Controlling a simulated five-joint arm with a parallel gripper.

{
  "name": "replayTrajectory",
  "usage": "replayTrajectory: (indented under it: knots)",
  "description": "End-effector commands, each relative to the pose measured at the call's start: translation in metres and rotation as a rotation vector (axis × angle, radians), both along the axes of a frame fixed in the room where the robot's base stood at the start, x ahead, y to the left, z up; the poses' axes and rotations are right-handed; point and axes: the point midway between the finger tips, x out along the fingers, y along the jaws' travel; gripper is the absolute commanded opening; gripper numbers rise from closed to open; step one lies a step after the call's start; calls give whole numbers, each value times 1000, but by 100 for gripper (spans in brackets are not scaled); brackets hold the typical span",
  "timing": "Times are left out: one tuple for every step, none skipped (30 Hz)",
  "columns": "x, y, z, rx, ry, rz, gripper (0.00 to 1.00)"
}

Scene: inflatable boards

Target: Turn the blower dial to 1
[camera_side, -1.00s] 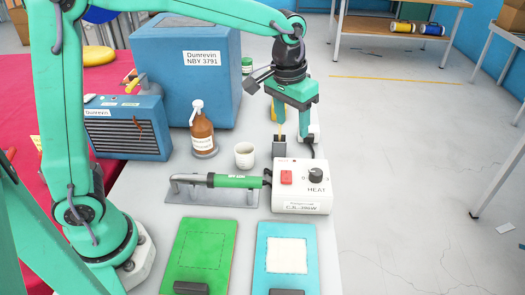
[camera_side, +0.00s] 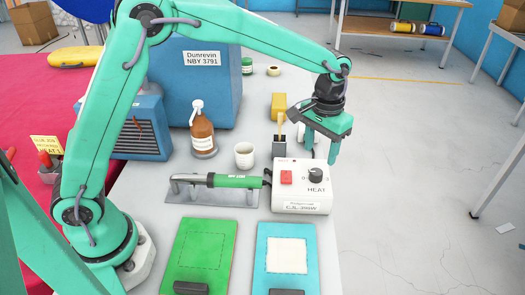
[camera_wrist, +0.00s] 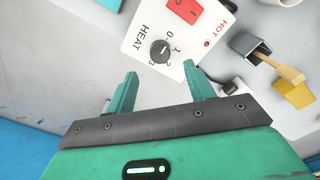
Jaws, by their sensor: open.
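The blower control box (camera_side: 301,198) is white, with a black dial (camera_side: 316,174) marked HEAT and a red switch (camera_side: 286,177). In the wrist view the dial (camera_wrist: 160,51) has the numbers 0 to 3 around it; I cannot tell surely where its pointer stands. My gripper (camera_side: 320,154) is open and empty, above and just behind the box. In the wrist view the fingertips of my gripper (camera_wrist: 160,70) are spread on either side below the dial, not touching it. The green-handled blower (camera_side: 236,181) lies left of the box on a metal stand.
A white cup (camera_side: 244,155) and brown bottle (camera_side: 203,133) stand to the left. Green (camera_side: 218,226) and light-blue (camera_side: 272,230) boards lie in front.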

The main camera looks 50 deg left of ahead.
Motion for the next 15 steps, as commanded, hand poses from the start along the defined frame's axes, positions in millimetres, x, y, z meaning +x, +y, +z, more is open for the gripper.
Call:
replayTrajectory:
  knots:
    - [0,0,-5,1,3,0,53]
    - [-1,0,-8,1,4,0,53]
    - [-1,0,-12,1,4,0,53]
    - [-1,0,-16,1,3,0,53]
    - [-1,0,-19,1,3,0,53]
    - [-1,0,-24,1,4,0,53]
    - [-1,0,-28,1,3,0,53]
    - [-1,0,-32,1,4,0,53]
    - [-1,0,-37,2,5,0,53]
    - [-1,0,-41,1,4,0,53]
    - [-1,0,-44,1,3,0,53]
    - [-1,0,-49,1,3,0,53]
    - [-1,0,-52,1,3,0,53]
    - [0,0,-55,1,2,0,53]
    - [-1,0,-58,1,2,0,53]
